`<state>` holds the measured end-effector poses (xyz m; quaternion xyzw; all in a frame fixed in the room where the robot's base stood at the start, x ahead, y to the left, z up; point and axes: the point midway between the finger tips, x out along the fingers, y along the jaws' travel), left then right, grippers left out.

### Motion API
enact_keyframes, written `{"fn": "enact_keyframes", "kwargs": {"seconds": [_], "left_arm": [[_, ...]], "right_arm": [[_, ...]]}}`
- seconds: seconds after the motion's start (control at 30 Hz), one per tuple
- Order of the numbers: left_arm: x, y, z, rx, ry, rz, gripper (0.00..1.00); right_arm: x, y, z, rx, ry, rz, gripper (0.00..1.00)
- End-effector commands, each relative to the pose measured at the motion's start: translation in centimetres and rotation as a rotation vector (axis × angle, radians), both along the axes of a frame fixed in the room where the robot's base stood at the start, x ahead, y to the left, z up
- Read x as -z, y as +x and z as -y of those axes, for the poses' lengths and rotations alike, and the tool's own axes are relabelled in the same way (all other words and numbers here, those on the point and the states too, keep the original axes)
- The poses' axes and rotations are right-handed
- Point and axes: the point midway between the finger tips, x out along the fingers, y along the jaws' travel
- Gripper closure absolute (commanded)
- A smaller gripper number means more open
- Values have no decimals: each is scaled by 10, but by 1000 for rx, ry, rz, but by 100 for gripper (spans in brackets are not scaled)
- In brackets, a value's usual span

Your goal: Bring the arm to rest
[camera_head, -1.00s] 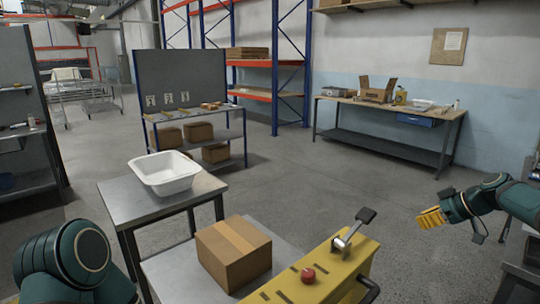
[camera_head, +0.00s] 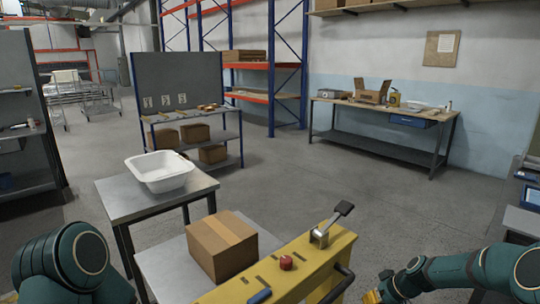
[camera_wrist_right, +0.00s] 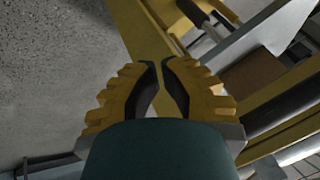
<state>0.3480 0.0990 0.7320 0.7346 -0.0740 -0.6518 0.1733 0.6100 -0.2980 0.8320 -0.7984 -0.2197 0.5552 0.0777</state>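My right arm comes in at the lower right of the head view. Its yellow-fingered gripper (camera_head: 372,297) is at the bottom edge, mostly cut off, just right of the yellow fixture (camera_head: 328,258). In the right wrist view the two fingers (camera_wrist_right: 161,66) are nearly together, with only a thin gap and nothing held between them. The yellow fixture (camera_wrist_right: 140,30) lies beyond the fingertips. Of my left arm only a rounded green link shows at the lower left; its gripper is out of view.
The fixture carries a lever clamp (camera_head: 321,236) and a red button (camera_head: 286,262). A cardboard box (camera_head: 222,246) and a white tub (camera_head: 160,171) stand on metal tables to its left. A workbench (camera_head: 385,107) is at the back wall. The floor between is clear.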

Motion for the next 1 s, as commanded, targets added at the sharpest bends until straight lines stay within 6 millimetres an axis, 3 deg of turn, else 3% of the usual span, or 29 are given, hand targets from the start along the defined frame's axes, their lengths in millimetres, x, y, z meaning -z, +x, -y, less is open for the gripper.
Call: {"fn": "enact_keyframes", "kwargs": {"seconds": [0.03, 0.1, 0.3, 0.5, 0.7, 0.8, 1.0], "left_arm": [[0, 0, 0, 0, 0, 0, 50], [0, 0, 0, 0, 0, 0, 50], [0, 0, 0, 0, 0, 0, 50], [0, 0, 0, 0, 0, 0, 50], [0, 0, 0, 0, 0, 0, 50], [0, 0, 0, 0, 0, 0, 50], [0, 0, 0, 0, 0, 0, 50]], "right_arm": [[28, -20, -23, 24, 3, -58, 100], [60, -48, -46, 74, -3, -126, 100], [128, -147, -108, 210, -24, -293, 100], [153, -235, -145, 313, -36, -400, 100], [155, -296, -165, 383, -36, -466, 100], [152, -323, -173, 411, -34, -494, 100], [122, -283, -185, 346, -40, -368, 100]]}}
